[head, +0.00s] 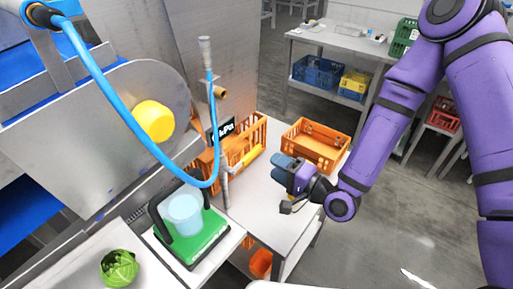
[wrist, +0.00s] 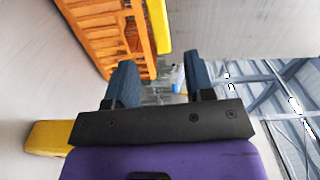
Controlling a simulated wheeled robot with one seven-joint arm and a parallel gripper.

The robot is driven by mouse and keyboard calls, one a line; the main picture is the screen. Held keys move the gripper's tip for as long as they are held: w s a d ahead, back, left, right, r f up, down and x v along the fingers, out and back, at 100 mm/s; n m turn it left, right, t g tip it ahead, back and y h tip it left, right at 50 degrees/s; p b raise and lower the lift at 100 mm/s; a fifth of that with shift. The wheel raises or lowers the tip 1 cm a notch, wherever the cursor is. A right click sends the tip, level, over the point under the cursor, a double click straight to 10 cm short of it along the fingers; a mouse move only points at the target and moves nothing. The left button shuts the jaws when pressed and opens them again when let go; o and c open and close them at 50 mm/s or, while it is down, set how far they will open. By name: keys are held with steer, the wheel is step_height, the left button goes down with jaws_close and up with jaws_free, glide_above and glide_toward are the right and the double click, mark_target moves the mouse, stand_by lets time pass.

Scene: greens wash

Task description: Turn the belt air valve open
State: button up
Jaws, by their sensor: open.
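A yellow lever (head: 248,157) sticks out to the right from a grey upright pipe (head: 225,178), in front of an orange crate. It looks like the valve handle, though no label on it can be read. A yellow bar (wrist: 158,24) at the top of the wrist view appears to be the same lever. My gripper (head: 279,167) is to the right of the lever, apart from it, above the white table. In the wrist view my gripper (wrist: 158,80) has its two blue fingers apart with nothing between them.
An upright orange crate (head: 262,134) stands behind the lever. Another orange crate (head: 325,140) lies behind my gripper. A blue hose (head: 130,118) loops down left of the pipe. A green scale (head: 197,240) holds a clear container (head: 185,214). A lettuce (head: 119,267) lies front left.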

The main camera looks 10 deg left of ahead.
mark_target(255, 154)
steer(key=x, duration=1)
steer(key=shift+w+a, duration=0.2)
jaws_close()
